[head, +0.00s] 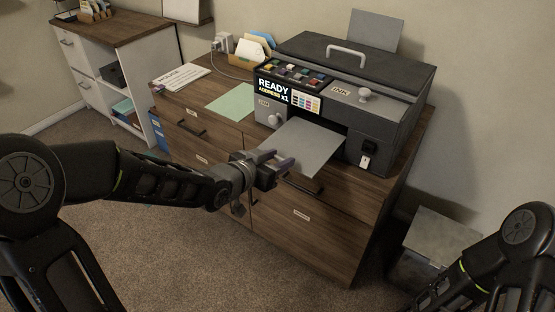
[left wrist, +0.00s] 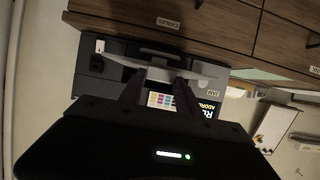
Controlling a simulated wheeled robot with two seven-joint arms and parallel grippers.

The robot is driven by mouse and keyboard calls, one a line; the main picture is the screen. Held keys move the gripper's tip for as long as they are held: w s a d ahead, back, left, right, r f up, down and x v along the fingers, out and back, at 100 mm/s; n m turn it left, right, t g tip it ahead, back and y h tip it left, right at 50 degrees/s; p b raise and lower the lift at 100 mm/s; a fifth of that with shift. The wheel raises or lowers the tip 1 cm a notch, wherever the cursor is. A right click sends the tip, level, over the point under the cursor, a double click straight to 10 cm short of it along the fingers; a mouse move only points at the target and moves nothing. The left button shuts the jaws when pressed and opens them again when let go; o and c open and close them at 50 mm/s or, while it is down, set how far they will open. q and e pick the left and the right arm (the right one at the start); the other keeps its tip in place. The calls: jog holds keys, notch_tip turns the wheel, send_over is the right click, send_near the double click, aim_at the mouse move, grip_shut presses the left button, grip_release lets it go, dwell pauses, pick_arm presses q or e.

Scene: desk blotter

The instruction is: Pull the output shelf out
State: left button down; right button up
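The output shelf (head: 305,149) is a flat grey plate sticking out of the front slot of the dark grey printer (head: 345,80), above the drawers. My left gripper (head: 279,165) is at the shelf's front left edge. In the left wrist view the shelf (left wrist: 200,70) is seen nearly edge-on, and the two fingers (left wrist: 160,84) stand apart near its front edge. I cannot tell whether they touch it. The printer's front also shows in that view. Part of my right arm shows at the lower right of the head view; its gripper is out of view.
The printer stands on a wooden drawer cabinet (head: 308,232); a drawer handle (head: 304,183) lies just under the shelf. A green sheet (head: 232,102) and a folder holder (head: 253,50) are to the left. A grey box (head: 440,236) stands on the floor at right.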

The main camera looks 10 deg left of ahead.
pick_arm(q)
jog(key=c, duration=0.8)
grip_release()
jog(key=shift+c, duration=0.2)
jog(key=shift+s, duration=0.1)
jog(key=p+v, duration=0.2)
jog(key=v, duration=0.5)
jog(key=shift+s, duration=0.3)
jog(key=shift+a, duration=0.2)
